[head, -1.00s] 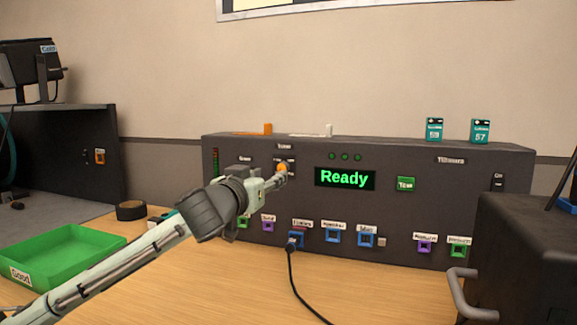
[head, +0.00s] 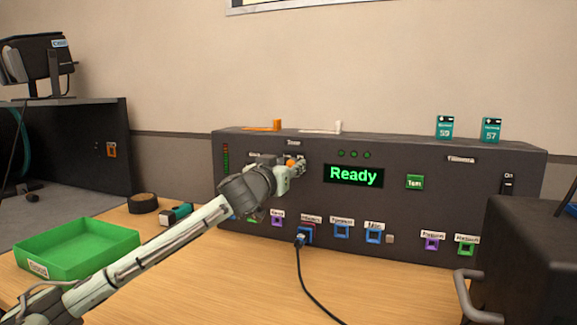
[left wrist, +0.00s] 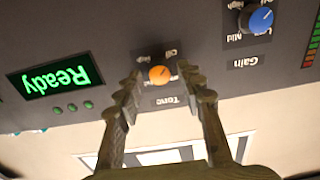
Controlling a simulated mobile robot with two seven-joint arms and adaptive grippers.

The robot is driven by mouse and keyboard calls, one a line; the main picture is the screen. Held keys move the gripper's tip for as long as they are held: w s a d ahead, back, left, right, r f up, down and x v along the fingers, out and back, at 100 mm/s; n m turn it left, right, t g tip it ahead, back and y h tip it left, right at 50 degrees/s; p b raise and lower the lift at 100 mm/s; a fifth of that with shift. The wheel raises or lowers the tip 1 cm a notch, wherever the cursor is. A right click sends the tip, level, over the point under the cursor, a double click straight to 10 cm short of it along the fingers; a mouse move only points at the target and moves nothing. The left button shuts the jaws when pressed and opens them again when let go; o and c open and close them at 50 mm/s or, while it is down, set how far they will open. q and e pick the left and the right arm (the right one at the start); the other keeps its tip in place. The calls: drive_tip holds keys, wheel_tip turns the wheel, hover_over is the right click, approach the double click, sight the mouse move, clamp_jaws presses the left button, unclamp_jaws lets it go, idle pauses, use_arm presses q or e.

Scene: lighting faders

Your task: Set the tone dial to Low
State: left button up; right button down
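The tone dial is an orange round knob (head: 291,162) on the front of the dark console (head: 420,235), under a Tone label. In the left wrist view, which is upside down, the orange knob (left wrist: 159,75) lies between my fingertips, with a High label beside it; the other labels are partly hidden. My left gripper (head: 297,168) is at the console front by the dial. In the left wrist view its two fingers (left wrist: 159,74) stand apart on either side of the knob; I cannot tell whether they touch it. My right gripper is not in view.
A blue Gain knob (left wrist: 261,20) sits beside the tone dial. The console has a green Ready display (head: 353,175) and several coloured sockets below, one with a black cable (head: 305,280). A green tray (head: 75,250) is at left, a dark box (head: 525,260) at right.

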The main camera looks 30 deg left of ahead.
use_arm(q)
clamp_jaws()
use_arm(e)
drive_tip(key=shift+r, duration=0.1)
